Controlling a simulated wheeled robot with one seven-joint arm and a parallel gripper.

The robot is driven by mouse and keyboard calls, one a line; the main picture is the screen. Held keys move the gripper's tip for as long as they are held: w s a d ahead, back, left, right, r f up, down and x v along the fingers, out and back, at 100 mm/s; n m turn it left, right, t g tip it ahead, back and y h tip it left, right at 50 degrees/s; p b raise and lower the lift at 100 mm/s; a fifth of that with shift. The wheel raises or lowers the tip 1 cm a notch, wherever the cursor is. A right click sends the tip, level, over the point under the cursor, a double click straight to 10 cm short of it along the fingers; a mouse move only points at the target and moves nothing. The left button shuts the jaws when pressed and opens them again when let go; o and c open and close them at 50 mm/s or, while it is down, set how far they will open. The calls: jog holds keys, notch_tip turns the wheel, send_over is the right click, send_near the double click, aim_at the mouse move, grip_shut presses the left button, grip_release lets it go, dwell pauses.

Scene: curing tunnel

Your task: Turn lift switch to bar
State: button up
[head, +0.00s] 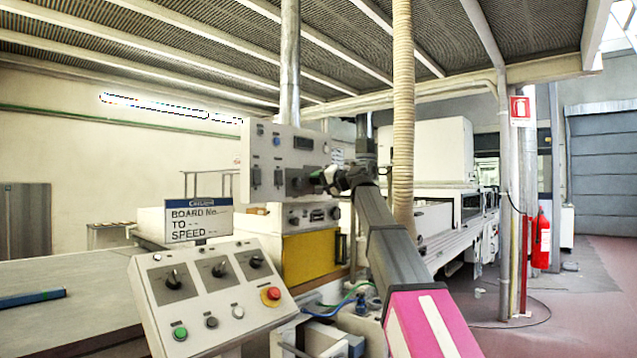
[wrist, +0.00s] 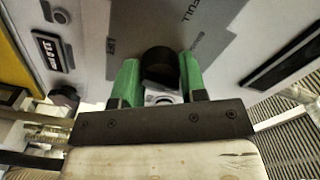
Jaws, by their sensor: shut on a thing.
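In the wrist view a round black knob (wrist: 160,66) sits on a grey label plate, between the two green fingers of my gripper (wrist: 160,80). The fingers are shut on it from both sides. Which way the knob points cannot be made out. In the head view my gripper (head: 321,179) reaches the right part of the upright white control panel (head: 287,143). The held knob is hidden there by my gripper.
A sloped console (head: 207,293) with several black knobs and a red stop button (head: 271,294) stands in front. A sign (head: 199,220) reads BOARD No., TO, SPEED. A yellow-fronted box (head: 309,258) is below the panel. A ribbed hose (head: 403,110) hangs right of my gripper.

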jog(key=m, duration=0.5)
jog(key=shift+m, duration=2.5)
jog(key=o, duration=0.9)
jog(key=v, duration=1.1)
